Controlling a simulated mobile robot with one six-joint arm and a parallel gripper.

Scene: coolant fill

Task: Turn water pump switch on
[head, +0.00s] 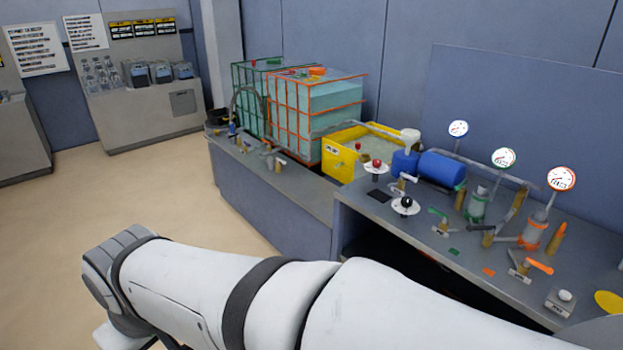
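A blue motor-like cylinder (441,167), possibly the water pump, lies at the back of the grey bench (480,268). No readable label marks the water pump switch. Candidate controls are a black knob on a round white plate (402,211), a red knob on a similar plate (370,169), and a small grey box with a white button (560,302) at the bench's front right. I cannot tell which one is the switch or its setting. My white arm crosses the bottom of the head view, in front of the bench.
Green (474,204) and orange (531,234) fittings, lever handles and gauges (503,158) crowd the bench. A control console (150,115) stands far left. The floor between is clear.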

